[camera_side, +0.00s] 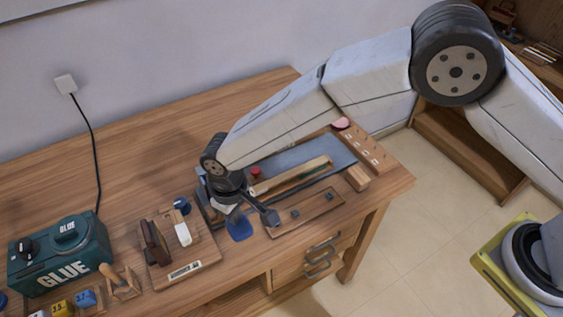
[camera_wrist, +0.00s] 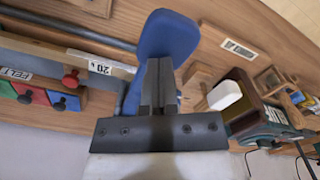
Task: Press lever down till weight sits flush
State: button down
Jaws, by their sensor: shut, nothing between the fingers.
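A rounded blue paddle (camera_side: 240,228), which looks like the lever's end, shows at the front of the bench beside my gripper (camera_side: 271,217). In the wrist view the blue paddle (camera_wrist: 166,35) lies just beyond my fingertips (camera_wrist: 158,65), partly covered by them. My fingers are together, with nothing held. I cannot tell whether they touch the paddle. A long pale wooden bar (camera_side: 292,176) lies behind my gripper, by a grey-blue panel. My arm hides part of this assembly, and I cannot make out the weight or whether it sits flush.
A small wooden stand with a white block (camera_side: 183,234) stands left of my gripper, with a green GLUE box (camera_side: 62,252) farther left. A shallow wooden tray (camera_side: 325,206) lies right of my fingertips. The bench's back left is clear.

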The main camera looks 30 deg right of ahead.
notch_tip(320, 180, up, 8)
dwell(1.5)
dwell(0.4)
jog(key=d+r+m+t, duration=0.1)
jog(key=d+r+m, duration=0.2)
jog(key=d, duration=1.9)
jog(key=s+d+m+t, duration=0.1)
jog(key=s+d+m, duration=0.2)
jog(key=s+d, duration=0.8)
jog(key=d, duration=0.3)
jog(key=shift+s+t, duration=0.3)
